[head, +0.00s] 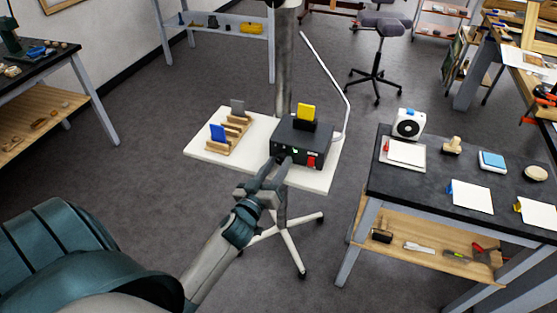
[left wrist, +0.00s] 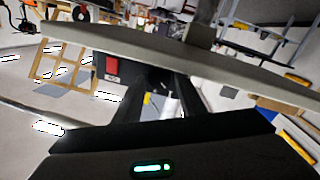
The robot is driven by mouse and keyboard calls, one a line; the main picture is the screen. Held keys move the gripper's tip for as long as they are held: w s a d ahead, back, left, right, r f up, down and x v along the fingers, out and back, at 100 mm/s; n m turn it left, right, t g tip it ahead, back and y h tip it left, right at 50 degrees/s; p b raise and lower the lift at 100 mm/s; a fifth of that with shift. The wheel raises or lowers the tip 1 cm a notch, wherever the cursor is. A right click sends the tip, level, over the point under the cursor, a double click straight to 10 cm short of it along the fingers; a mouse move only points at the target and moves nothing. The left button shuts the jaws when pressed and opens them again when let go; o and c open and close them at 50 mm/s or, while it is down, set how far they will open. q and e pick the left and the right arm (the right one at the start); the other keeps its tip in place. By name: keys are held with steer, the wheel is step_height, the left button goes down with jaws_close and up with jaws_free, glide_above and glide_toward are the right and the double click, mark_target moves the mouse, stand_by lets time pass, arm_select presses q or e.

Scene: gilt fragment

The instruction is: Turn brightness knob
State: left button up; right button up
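A black control box (head: 298,146) stands on a small white stand table (head: 196,142). Its front has a red switch (head: 311,162) at the right and a small green light (head: 295,150); the knobs are too small or hidden to make out one by one. My left gripper (head: 279,161) is at the left part of the box's front, its two fingers apart. I cannot tell whether they touch a knob. In the left wrist view the red switch (left wrist: 113,66) shows left of the fingers, and the space between the fingertips is dark. My right gripper is not in view.
A yellow card (head: 306,111) stands upright in the box's top. A wooden rack (head: 229,132) with a blue card (head: 217,132) and a grey card (head: 237,107) stands left of the box. A thin white lamp arm rises behind it. A dark workbench (head: 420,183) stands at the right.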

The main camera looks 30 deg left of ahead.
arm_select(q)
steer(key=shift+w+a, duration=0.1)
steer(key=shift+w, duration=0.45)
steer(key=c, duration=0.8)
steer(key=shift+o, duration=0.2)
